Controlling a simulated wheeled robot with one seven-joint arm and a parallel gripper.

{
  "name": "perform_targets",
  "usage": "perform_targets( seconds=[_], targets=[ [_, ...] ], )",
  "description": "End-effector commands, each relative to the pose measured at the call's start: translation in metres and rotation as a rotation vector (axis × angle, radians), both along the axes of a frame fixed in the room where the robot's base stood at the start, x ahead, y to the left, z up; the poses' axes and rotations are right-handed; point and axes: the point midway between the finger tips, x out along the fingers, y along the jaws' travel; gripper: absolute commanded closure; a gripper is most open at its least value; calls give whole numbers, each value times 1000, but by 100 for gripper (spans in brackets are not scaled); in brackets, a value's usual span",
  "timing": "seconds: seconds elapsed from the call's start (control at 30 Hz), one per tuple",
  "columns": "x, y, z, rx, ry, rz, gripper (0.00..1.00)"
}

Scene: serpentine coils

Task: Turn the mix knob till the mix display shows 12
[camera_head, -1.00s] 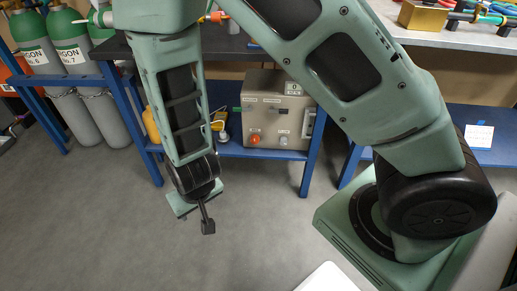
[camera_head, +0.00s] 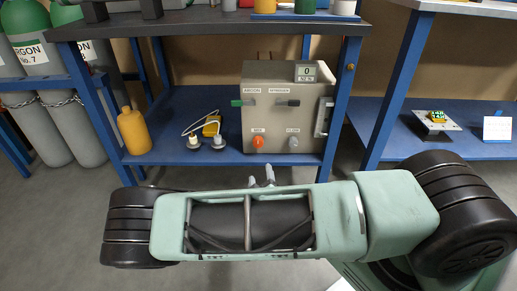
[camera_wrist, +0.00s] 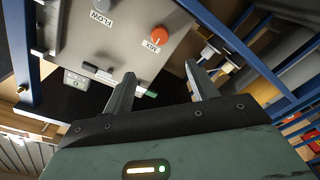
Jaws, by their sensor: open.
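The grey control box (camera_head: 285,118) stands on the blue lower shelf. Its orange mix knob (camera_head: 258,141) is at the lower left of the front, and the wrist view shows it, labelled MIX (camera_wrist: 161,36). The display (camera_head: 306,72) on top of the box reads 0. My gripper (camera_wrist: 159,70) is open and empty in the wrist view, its fingers pointing towards the box with the mix knob beyond the tips, apart from them. In the head view only small grey finger parts show above my arm, below the box.
The grey flow knob (camera_head: 293,142) sits right of the mix knob. A green lever (camera_head: 241,102) and a dark lever (camera_head: 288,102) are above. A yellow bottle (camera_head: 134,131) and small knobbed items (camera_head: 193,142) stand to the left. Blue table legs (camera_head: 345,105) flank the box.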

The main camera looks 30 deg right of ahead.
Motion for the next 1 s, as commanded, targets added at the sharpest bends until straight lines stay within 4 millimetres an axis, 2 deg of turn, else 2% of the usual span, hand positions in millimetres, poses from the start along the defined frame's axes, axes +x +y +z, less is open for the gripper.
perform_targets(
  seconds=[0.7,1.0],
  targets=[
    [119,-72,-2,4,2,-4,42],
    [141,-85,0,3,3,-3,42]
  ],
)
